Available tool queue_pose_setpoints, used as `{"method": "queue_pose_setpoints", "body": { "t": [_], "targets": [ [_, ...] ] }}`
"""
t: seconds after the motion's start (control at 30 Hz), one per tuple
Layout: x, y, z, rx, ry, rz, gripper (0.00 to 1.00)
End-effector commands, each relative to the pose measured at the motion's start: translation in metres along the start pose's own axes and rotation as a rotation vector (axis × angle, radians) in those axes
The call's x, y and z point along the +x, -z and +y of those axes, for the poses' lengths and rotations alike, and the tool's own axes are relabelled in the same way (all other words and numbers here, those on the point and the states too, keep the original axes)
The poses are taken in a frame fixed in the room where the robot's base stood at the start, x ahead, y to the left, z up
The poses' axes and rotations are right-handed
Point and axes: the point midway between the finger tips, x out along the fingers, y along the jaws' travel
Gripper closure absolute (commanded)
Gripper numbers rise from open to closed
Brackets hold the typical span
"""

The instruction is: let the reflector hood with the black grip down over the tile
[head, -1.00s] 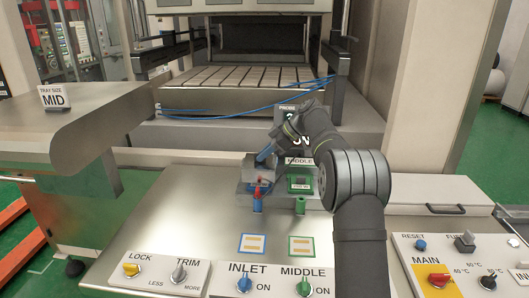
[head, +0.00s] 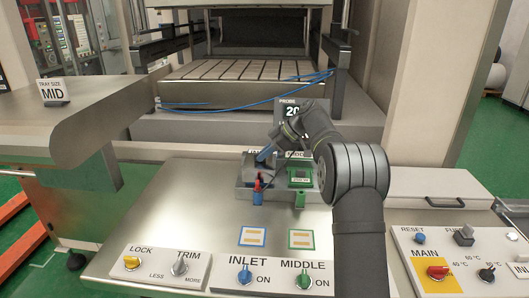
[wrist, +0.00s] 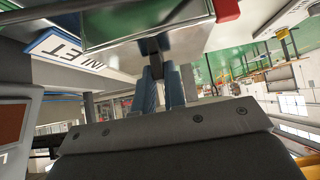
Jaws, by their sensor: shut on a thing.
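My gripper (head: 264,156) is shut on the black grip (wrist: 155,52) of the reflector hood. The hood (wrist: 140,28) is a shiny metal box; its polished face reflects green in the wrist view. In the head view the hood (head: 259,167) is a small grey shape at the left station, the one by the INLET sign, low over it. The tile there is hidden by the hood. I cannot tell whether the hood touches the station.
The middle station (head: 300,178), with a green frame, stands close on the right. A red-topped blue piece (head: 257,190) and a green piece (head: 300,199) stand in front. A probe display (head: 292,112) is behind. The steel top nearer the knobs is mostly clear.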

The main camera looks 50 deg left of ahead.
Motion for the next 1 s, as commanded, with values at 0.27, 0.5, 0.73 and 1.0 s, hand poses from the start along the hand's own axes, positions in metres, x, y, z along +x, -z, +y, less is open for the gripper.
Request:
{"method": "queue_pose_setpoints", "body": {
  "t": [0.27,0.5,0.73,1.0],
  "targets": [
    [0.0048,-0.0047,0.0002,0.000,-0.001,0.000,1.00],
    [0.0091,-0.0092,-0.0001,0.000,0.000,0.000,1.00],
    [0.0101,-0.0102,-0.0001,0.000,0.000,0.000,0.64],
    [0.0098,-0.0105,-0.0001,0.000,0.000,0.000,0.64]
  ]
}}
